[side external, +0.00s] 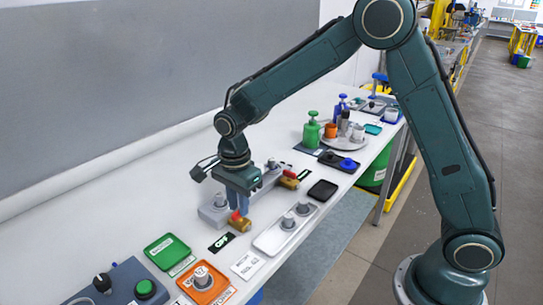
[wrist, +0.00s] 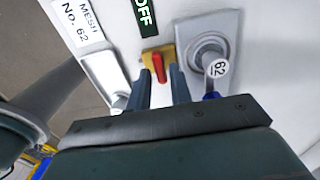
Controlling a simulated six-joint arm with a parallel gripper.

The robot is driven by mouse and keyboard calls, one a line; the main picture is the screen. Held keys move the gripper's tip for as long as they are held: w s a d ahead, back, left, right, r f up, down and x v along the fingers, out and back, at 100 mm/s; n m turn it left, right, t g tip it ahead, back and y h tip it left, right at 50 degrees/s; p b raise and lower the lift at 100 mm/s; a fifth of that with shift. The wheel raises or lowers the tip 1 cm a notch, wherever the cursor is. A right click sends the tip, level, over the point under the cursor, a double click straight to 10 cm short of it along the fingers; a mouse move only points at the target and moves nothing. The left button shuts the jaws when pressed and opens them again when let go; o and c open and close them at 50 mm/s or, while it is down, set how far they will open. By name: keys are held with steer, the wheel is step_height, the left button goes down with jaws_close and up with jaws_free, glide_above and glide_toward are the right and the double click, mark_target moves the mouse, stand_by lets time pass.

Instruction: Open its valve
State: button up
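A brass valve with a red lever (wrist: 158,67) sits on the bench beside a black OFF label (wrist: 146,14). In the side view the brass valve (side external: 240,223) is right below my gripper (side external: 239,208), which points down. In the wrist view my two fingers (wrist: 159,84) stand apart, one on each side of the red lever, with a gap showing. I cannot tell whether either finger touches it. A grey fitting with a round tag "62" (wrist: 218,68) stands to the valve's right in the wrist view. A second brass valve with a red lever (side external: 289,180) lies farther back.
A pale tray with grey knobbed parts (side external: 272,243) is close on the right. An orange tray (side external: 218,291), a green tray (side external: 181,243) and a control box with a green button (side external: 117,290) are in front.

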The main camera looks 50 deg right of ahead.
steer(key=shift+f, duration=0.65)
steer(key=shift+c, duration=0.2)
jaws_close()
steer(key=shift+n, duration=0.5)
steer(key=n, duration=1.1)
steer(key=shift+n, duration=0.3)
steer(key=n, duration=0.5)
steer(key=shift+n, duration=0.3)
